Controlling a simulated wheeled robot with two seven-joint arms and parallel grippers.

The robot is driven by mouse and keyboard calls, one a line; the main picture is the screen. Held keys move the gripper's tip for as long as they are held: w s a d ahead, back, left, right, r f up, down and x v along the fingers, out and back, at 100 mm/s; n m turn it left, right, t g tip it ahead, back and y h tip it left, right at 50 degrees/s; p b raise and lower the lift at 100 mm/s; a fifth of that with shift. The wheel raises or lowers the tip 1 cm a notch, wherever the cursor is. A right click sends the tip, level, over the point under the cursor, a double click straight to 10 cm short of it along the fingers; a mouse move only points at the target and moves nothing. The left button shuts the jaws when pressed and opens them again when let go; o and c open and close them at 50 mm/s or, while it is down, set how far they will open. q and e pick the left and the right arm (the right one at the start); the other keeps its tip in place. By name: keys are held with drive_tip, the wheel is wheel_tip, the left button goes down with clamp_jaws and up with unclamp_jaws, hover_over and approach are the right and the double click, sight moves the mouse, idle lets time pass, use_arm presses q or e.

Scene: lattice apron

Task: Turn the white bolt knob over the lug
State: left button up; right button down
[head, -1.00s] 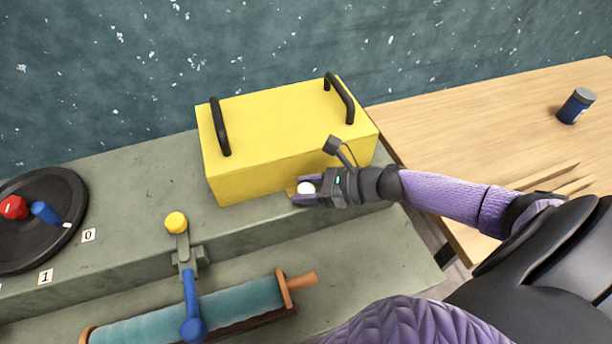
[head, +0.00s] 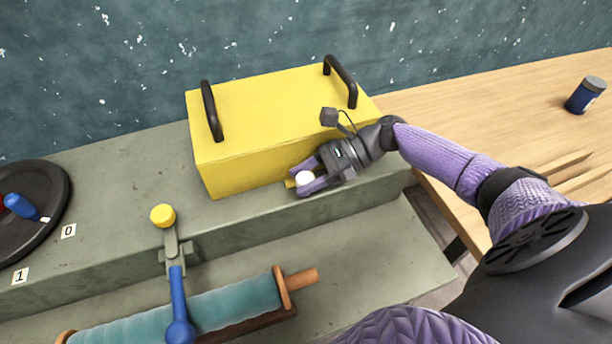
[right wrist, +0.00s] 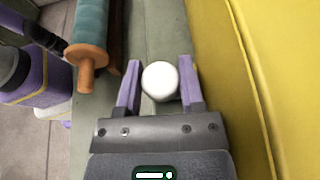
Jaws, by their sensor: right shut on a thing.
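The white bolt knob (head: 304,178) is at the lower front of the yellow box (head: 250,172). My right gripper (head: 307,182) is shut on it, with a purple finger on each side. In the right wrist view the round knob (right wrist: 160,81) sits between the two finger pads. A small yellow piece (head: 290,183) shows just left of the knob in the head view. The lug is hidden or too small to make out. My left gripper is not in view.
The yellow box has two black handles (head: 211,112) on top. A lever with a yellow knob (head: 162,215) and blue grip, and a teal roller (head: 235,302), are at the front. A black dial (head: 50,190) is at left.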

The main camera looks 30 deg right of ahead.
drive_tip(key=shift+r, duration=0.1)
drive_tip(key=shift+c, duration=1.1)
unclamp_jaws()
drive_tip(key=shift+a, duration=0.1)
drive_tip(key=v, duration=1)
